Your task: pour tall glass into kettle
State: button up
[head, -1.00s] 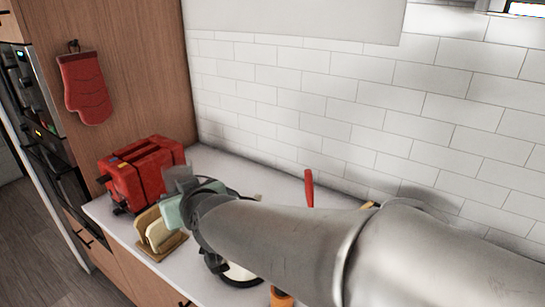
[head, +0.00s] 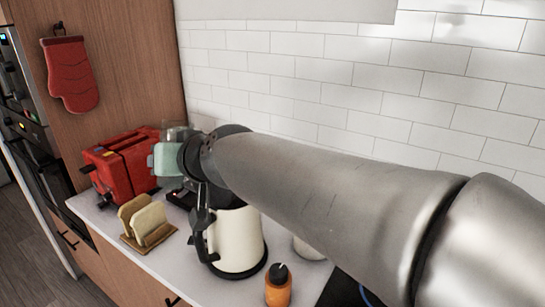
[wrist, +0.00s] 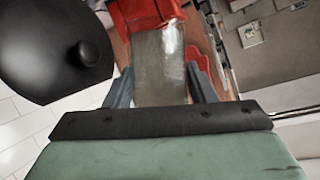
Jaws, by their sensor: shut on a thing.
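The kettle (head: 238,243) is cream with a black handle and base. It stands upright on the counter in the head view, its top hidden behind my arm. In the wrist view a round black lid with a knob (wrist: 50,45), seemingly the kettle's, is at upper left. My gripper (wrist: 162,88) is shut on the tall glass (wrist: 160,62), a greyish see-through tumbler between the fingers. In the head view the glass (head: 177,132) shows partly behind the gripper's pale green body, in front of the toaster and up-left of the kettle. I cannot tell its contents.
A red toaster (head: 118,170) stands at the back left. A rack with bread slices (head: 147,222) is left of the kettle. An orange bottle (head: 278,289) stands at front right. A red mitt (head: 72,75) hangs on the wood panel. The tiled wall is behind.

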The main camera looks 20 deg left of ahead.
jog(key=shift+w+d+r+m+g, duration=0.1)
jog(key=shift+w+r+m+g, duration=0.2)
jog(key=shift+w+r+m, duration=0.15)
jog(key=shift+r+m, duration=0.1)
jog(key=shift+m, duration=0.15)
jog(key=shift+w+d+r+m+g+y, duration=0.2)
jog(key=shift+w+r+m+g+y, duration=0.2)
jog(key=shift+g, duration=0.1)
jog(key=shift+f+m+g+y, duration=0.3)
jog(key=shift+m+g, duration=0.1)
jog(key=shift+m, duration=0.2)
dwell(0.7)
jog(key=shift+s+f+m+g+y, duration=0.2)
jog(key=shift+m+g+y, duration=0.1)
jog(key=shift+m, duration=0.3)
dwell(0.6)
jog(key=shift+a+r+m+g+y+p, duration=0.1)
jog(key=shift+r+m+g+y+p, duration=0.5)
jog(key=shift+r+m+p, duration=1.1)
dwell(0.8)
jog(key=shift+w+d, duration=0.35)
jog(key=shift+w, duration=0.4)
dwell(0.5)
jog(key=shift+f+m+g+y+b, duration=0.1)
jog(key=shift+m+g+y+b, duration=0.2)
jog(key=shift+m+b, duration=0.3)
